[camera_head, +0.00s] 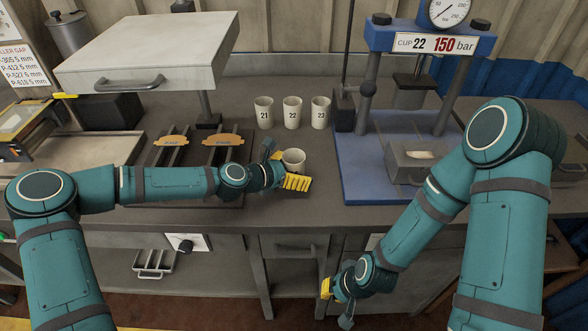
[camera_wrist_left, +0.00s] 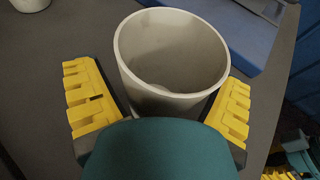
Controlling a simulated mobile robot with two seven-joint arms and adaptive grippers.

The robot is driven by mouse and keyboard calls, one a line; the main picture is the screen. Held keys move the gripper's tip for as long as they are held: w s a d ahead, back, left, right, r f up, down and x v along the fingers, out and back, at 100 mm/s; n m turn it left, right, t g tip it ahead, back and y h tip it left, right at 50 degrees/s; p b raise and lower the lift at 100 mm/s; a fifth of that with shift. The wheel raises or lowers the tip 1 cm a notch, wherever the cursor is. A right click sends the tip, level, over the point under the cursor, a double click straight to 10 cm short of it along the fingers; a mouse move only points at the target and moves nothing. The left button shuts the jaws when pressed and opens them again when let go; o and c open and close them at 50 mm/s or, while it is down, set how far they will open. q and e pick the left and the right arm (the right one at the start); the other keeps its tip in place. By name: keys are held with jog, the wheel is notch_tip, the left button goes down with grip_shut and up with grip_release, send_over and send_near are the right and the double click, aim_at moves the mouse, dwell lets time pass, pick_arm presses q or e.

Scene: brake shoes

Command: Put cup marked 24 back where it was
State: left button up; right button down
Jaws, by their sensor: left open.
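A pale cup (camera_head: 294,156) stands upright near the front of the bench, apart from the row of cups; its number is not visible. In the left wrist view the cup (camera_wrist_left: 172,50) is empty and stands between the yellow fingers of my left gripper (camera_wrist_left: 160,108). In the head view my left gripper (camera_head: 283,170) is open around the cup, with a gap showing beside the fingers. My right gripper (camera_head: 335,303) hangs low in front of the bench; its jaw opening is unclear.
Cups marked 21 (camera_head: 264,113), 22 (camera_head: 292,113) and 23 (camera_head: 320,113) stand in a row behind. A blue press (camera_head: 362,178) is to the right, its sign reading cup 22, 150 bar. A dark rack (camera_head: 160,185) with orange-labelled parts lies left. Bench space right of cup 23 is narrow.

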pick_arm(q)
jog(key=shift+r, duration=0.2)
jog(key=p+v, duration=0.2)
jog(key=v, duration=1)
jog(key=shift+w+p, duration=0.1)
jog(key=shift+p, duration=0.2)
jog(key=shift+a, duration=0.1)
